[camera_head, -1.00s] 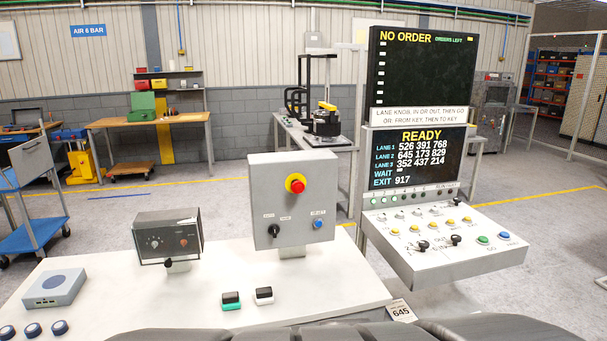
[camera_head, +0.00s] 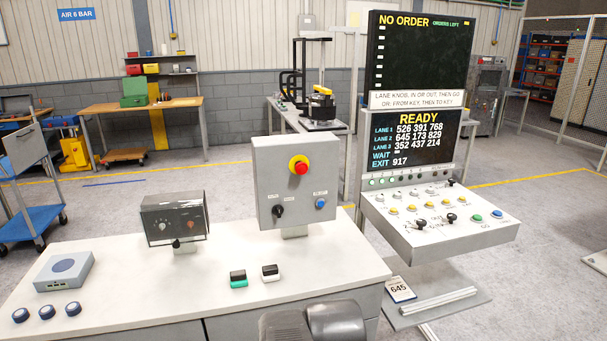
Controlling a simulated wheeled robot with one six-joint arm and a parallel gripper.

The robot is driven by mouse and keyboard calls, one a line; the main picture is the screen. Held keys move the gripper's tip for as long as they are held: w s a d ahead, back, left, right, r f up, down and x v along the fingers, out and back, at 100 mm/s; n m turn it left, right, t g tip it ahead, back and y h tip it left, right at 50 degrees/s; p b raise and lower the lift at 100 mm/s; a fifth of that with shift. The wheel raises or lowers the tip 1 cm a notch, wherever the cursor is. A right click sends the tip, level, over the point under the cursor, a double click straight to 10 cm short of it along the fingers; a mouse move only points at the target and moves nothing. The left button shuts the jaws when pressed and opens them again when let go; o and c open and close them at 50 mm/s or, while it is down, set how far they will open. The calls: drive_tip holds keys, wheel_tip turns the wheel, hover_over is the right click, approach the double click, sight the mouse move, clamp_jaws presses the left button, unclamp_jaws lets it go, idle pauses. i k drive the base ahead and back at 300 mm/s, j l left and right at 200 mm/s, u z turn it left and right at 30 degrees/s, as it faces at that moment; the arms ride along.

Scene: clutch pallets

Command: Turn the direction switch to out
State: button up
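The sloped grey control panel (camera_head: 400,244) stands at the right under the display. Two black rotary switches sit on its front left part: a left one (camera_head: 421,224) and a right one (camera_head: 450,218). The right one appears to be the direction switch, but the small labels around both are too blurred to read, so its setting cannot be told. A green button (camera_head: 477,217) and a blue button (camera_head: 497,214) lie to their right. My gripper is not in view; only dark rounded parts of my own arm show at the bottom edge.
The display (camera_head: 415,120) reads "NO ORDER" and "READY". A grey box with a red stop button (camera_head: 299,167) stands left of the panel on the white bench (camera_head: 130,280). A tag marked 645 (camera_head: 399,289) lies below the panel. The space just above the panel is clear.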

sight(451, 218)
drive_tip(key=z, duration=1.15)
